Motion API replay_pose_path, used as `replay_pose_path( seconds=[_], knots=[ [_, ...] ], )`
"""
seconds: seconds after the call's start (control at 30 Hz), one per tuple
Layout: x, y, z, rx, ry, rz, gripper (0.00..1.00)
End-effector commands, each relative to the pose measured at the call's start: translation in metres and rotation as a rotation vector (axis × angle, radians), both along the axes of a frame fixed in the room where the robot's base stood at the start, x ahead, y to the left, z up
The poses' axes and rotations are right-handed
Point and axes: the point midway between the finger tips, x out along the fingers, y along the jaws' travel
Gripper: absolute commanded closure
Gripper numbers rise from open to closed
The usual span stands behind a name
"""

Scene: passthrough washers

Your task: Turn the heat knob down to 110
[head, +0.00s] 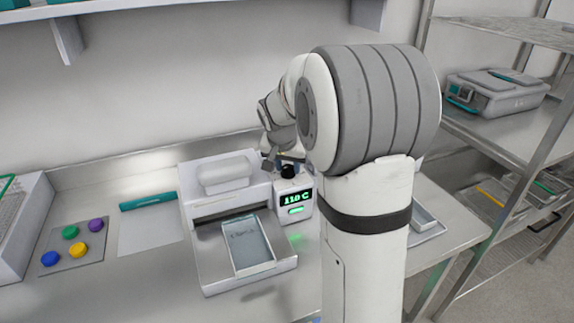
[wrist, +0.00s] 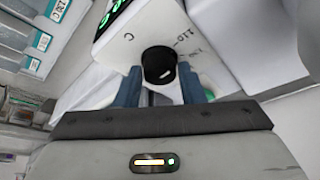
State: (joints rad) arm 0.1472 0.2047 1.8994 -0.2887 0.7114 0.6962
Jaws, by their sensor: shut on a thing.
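The heat knob (head: 288,172) is a small black knob on top of the white control box (head: 303,188) of the machine. The green display (head: 295,198) on the box's front reads 110 C in the head view. In the wrist view the knob (wrist: 158,66) has a white mark on its top, and a printed 110 shows beside it. My gripper (wrist: 160,88) has its two blue-grey fingers on either side of the knob and is shut on it. In the head view my arm partly hides the gripper.
The white machine (head: 222,180) has a pouch or tray (head: 248,245) lying on its front shelf. A pad with coloured knobs (head: 72,247) lies to the left on the steel bench.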

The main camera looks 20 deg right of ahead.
Motion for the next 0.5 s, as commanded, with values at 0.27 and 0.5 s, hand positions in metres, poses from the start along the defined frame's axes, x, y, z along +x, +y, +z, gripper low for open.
replay_pose_path(
  seconds=[0.27, 0.5],
  knots=[
    [0.0002, -0.0005, 0.0004, 0.000, -0.002, 0.042, 0.87],
    [0.0001, -0.0007, 0.0004, 0.000, -0.001, 0.041, 0.55]
  ],
)
